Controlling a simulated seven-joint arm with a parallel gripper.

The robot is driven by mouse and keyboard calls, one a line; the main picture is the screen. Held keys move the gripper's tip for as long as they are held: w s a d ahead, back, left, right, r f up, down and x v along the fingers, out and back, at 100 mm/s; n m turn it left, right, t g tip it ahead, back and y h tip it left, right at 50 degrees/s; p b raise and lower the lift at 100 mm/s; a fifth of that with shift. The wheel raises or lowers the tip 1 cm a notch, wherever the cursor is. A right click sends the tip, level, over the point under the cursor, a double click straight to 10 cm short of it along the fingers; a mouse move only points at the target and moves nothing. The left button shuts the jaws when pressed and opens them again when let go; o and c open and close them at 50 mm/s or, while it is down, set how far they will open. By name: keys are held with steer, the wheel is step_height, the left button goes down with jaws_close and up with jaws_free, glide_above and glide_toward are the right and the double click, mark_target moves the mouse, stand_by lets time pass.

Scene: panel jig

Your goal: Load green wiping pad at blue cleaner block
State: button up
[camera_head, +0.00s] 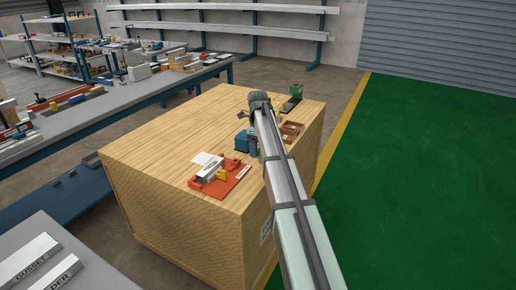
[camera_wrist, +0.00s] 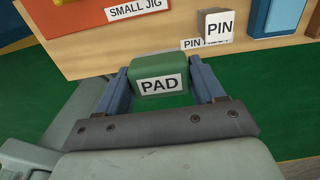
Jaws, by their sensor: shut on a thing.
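The green wiping pad (camera_wrist: 150,68), labelled PAD, sits between the two blue fingers of my gripper (camera_wrist: 159,73) in the wrist view. My gripper is shut on it, and the pad appears in front of the wooden top's edge, with green floor behind. A blue block with a pale top face (camera_wrist: 287,15) is at the upper right of the wrist view. A blue block (camera_head: 243,141) also stands on the wooden crate in the head view, left of my arm; it is likely the cleaner block. My fingers and the pad are hidden behind my arm in the head view.
The wooden crate (camera_head: 150,150) carries an orange jig (camera_head: 230,180) at its near side, a brown tray (camera_head: 291,128) and a green item (camera_head: 296,89) at the far corner. A block labelled PIN (camera_wrist: 214,26) stands near the crate edge. The left of the crate top is clear.

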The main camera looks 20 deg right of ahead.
steer(key=shift+c, duration=1.2)
steer(key=shift+d, duration=0.1)
steer(key=d, duration=0.2)
steer(key=shift+d, duration=0.3)
steer(key=w+d, duration=1)
steer(key=w, duration=0.5)
steer(key=shift+f, duration=2.6)
steer(key=shift+f, duration=0.5)
